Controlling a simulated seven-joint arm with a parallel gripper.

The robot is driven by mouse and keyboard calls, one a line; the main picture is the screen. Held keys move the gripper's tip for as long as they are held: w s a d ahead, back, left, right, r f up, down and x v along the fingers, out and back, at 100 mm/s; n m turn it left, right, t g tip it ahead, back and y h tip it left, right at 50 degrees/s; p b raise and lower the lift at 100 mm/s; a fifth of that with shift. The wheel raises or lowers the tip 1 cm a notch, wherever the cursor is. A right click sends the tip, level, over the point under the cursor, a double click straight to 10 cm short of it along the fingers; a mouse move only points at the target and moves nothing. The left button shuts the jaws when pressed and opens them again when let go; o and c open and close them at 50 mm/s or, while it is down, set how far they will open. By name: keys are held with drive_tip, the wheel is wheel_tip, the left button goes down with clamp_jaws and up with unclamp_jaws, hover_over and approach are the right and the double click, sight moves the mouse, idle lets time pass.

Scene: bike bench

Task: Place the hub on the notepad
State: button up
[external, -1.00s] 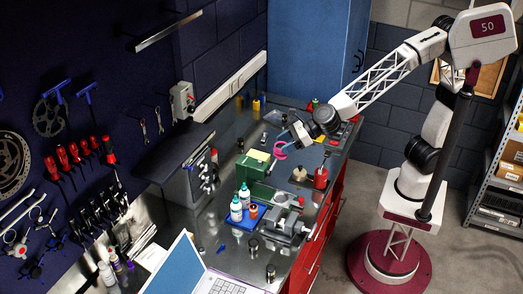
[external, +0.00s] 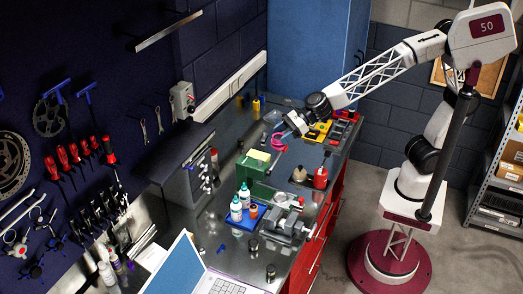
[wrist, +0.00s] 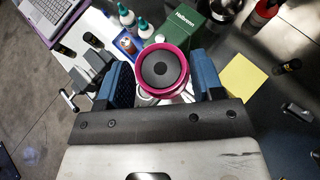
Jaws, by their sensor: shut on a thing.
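The hub (external: 278,141) is a pink-magenta ring-shaped part with a black centre. In the wrist view the hub (wrist: 162,68) sits between the blue fingers of my gripper (wrist: 163,80), which is shut on it. In the external view my gripper (external: 286,134) holds the hub over the back part of the bench. The notepad (wrist: 243,82) is a yellow square, right of the hub in the wrist view, next to a green box. In the external view the notepad (external: 259,155) shows below and left of the hub, apart from it.
The green box (external: 254,171) stands beside the notepad. White bottles (external: 240,204) stand on a blue tray, with a grey vise (external: 288,229) nearby. A red bottle (external: 320,178) is near the bench's right edge. A laptop (external: 180,270) lies at the front.

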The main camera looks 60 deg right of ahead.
drive_tip(key=w+d+n+g+y, duration=0.25)
drive_tip(key=d+n+g, duration=0.3)
drive_tip(key=d, duration=1.25)
wheel_tip(320, 180, down, 13)
drive_tip(key=shift+s+d, duration=0.15)
drive_tip(key=shift+s, duration=0.25)
drive_tip(key=shift+w+f+n, duration=0.1)
drive_tip(key=shift+w+n, duration=0.05)
drive_tip(key=shift+n, duration=0.1)
hover_over(258, 156)
drive_tip(key=shift+s+d+f, duration=0.2)
drive_tip(key=shift+s+f, duration=0.1)
drive_tip(key=shift+f, duration=0.4)
drive_tip(key=shift+w+a, duration=0.1)
drive_tip(key=shift+w+a, duration=0.1)
drive_tip(key=shift+w, duration=0.1)
drive_tip(key=shift+f, duration=1.8)
